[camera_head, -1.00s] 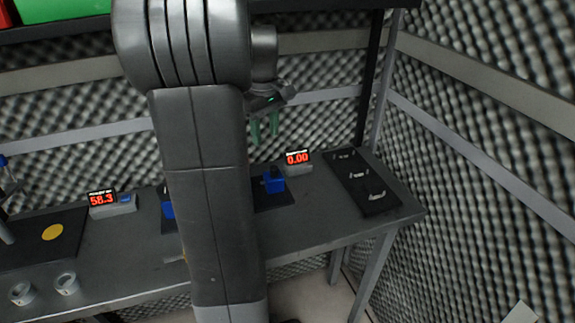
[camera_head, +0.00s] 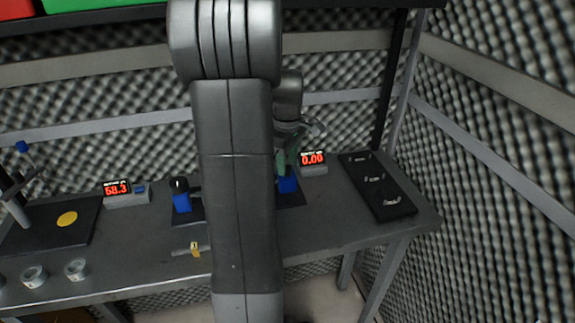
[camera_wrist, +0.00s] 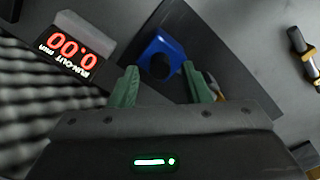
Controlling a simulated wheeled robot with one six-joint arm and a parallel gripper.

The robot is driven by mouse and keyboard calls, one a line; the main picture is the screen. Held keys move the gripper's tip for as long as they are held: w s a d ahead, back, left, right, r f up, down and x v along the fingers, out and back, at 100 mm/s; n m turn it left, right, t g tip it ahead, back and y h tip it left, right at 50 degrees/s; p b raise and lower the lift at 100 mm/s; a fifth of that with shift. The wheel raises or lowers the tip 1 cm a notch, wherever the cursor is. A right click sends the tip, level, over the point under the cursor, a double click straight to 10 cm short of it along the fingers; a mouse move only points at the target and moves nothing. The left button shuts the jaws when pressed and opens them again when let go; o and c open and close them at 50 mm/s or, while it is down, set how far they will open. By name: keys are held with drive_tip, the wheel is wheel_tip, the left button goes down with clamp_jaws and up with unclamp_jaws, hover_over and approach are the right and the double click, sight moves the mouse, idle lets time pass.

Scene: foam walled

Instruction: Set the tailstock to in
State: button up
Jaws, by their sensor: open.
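A blue block with a dark round part, seemingly the tailstock, stands on a dark base on the bench. In the head view the block (camera_head: 289,185) is partly hidden by my arm. In the wrist view the block (camera_wrist: 162,52) lies just beyond the fingertips, roughly centred between them. In the head view my gripper (camera_head: 287,160) hangs just above the block. Whether a finger touches it cannot be told. A second blue block (camera_head: 182,202) with a black top stands left, on dark base.
A run-out display (camera_head: 313,159) reading 0.00 stands close right of the block; it also shows in the wrist view (camera_wrist: 72,47). A black tray (camera_head: 378,187) with small parts lies farther right. A rod with a yellow band (camera_head: 194,249) lies near the front edge.

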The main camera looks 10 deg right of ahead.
drive_tip(key=shift+f, duration=0.75)
clamp_jaws()
drive_tip(key=shift+a, duration=1.4)
unclamp_jaws()
drive_tip(key=shift+r, duration=0.15)
wheel_tip(320, 180, up, 12)
drive_tip(key=shift+p, duration=0.4)
drive_tip(key=shift+f, duration=0.2)
